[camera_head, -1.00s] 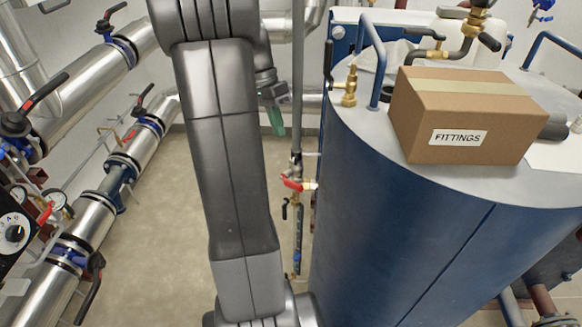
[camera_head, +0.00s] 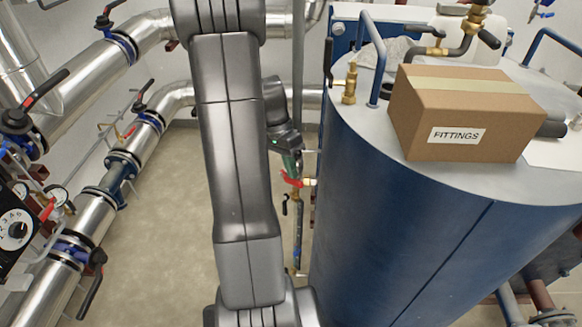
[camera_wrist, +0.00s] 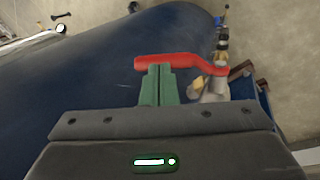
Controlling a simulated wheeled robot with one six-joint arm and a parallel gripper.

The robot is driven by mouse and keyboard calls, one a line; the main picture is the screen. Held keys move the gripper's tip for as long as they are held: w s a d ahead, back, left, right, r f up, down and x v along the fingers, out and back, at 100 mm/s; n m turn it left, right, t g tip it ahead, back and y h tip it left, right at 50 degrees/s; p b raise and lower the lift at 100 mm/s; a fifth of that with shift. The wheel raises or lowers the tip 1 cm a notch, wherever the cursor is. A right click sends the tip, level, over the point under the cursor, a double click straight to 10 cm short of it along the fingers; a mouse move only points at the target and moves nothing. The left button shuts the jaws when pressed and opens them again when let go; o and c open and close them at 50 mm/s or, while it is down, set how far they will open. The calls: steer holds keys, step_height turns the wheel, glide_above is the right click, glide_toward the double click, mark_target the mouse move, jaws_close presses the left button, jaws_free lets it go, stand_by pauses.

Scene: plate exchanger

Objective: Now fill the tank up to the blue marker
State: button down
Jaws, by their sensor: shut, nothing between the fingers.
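The large blue tank (camera_head: 400,240) stands at the right, and its curved side fills the upper left of the wrist view (camera_wrist: 60,100). A red lever handle (camera_head: 291,180) belongs to a valve on the thin vertical pipe beside the tank. In the wrist view the red handle (camera_wrist: 185,62) lies across just beyond my green fingertips. My gripper (camera_head: 293,168) is shut and empty, close to the handle; I cannot tell if it touches. The wrist view shows its two fingers pressed together (camera_wrist: 157,82). I cannot make out a blue marker on the tank.
A cardboard box marked FITTINGS (camera_head: 455,115) sits on the tank's top near brass valves (camera_head: 350,82). A black dial panel (camera_head: 14,230) is at the left edge. Bare floor (camera_head: 160,240) lies between.

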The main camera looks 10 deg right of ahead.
mark_target(297, 180)
steer(key=shift+f, duration=0.1)
steer(key=f+t+b, duration=0.1)
steer(key=b, duration=0.1)
steer(key=s+d+f+t+y+b, duration=0.1)
steer(key=b, duration=0.1)
steer(key=shift+s+t+y, duration=0.3)
steer(key=shift+t, duration=0.1)
steer(key=shift+s+f+b, duration=0.25)
steer(key=shift+f+b, duration=0.1)
steer(key=shift+b, duration=0.15)
steer(key=shift+d+r+p, duration=0.15)
steer(key=shift+r+p, duration=0.45)
step_height(297, 180, up, 13)
steer(key=p, duration=0.2)
steer(key=shift+f, duration=0.1)
